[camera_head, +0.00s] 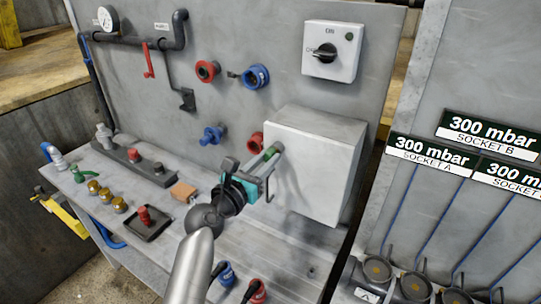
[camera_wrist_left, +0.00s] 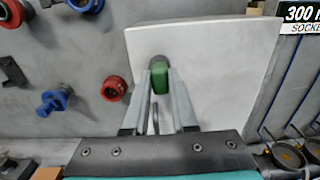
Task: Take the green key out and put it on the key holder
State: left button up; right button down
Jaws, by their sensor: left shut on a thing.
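The green key (camera_head: 268,154) is at a round grey fitting on the front of the white box (camera_head: 318,170). It also shows in the left wrist view (camera_wrist_left: 160,80), where its green head is between my two finger tips. My left gripper (camera_head: 270,161) is shut on the green key in front of the box. I cannot tell how far the key sits in the fitting. A thin bent metal handle or hook (camera_wrist_left: 154,118) shows between the fingers below the key. I cannot pick out a key holder for sure. My right gripper is out of view.
A white switch box (camera_head: 332,51) is on the grey panel above. Red and blue couplings (camera_head: 256,77) stick out left of the white box. A wooden block (camera_head: 183,191) and a red button (camera_head: 144,214) are on the bench. Labelled sockets (camera_head: 433,153) stand at the right.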

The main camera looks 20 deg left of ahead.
pick_arm(q)
grip_shut()
jog(key=shift+s+a+p, duration=0.1)
jog(key=shift+s+p, duration=0.2)
jog(key=shift+s, duration=0.1)
dwell(0.4)
jog(key=shift+s, duration=0.15)
jog(key=shift+s+a+p, duration=0.15)
jog(key=shift+s+p, duration=0.1)
jog(key=shift+s, duration=0.95)
jog(key=shift+s+a+p, duration=0.15)
jog(key=shift+s+p, duration=0.1)
jog(key=shift+s, duration=0.95)
dwell(0.5)
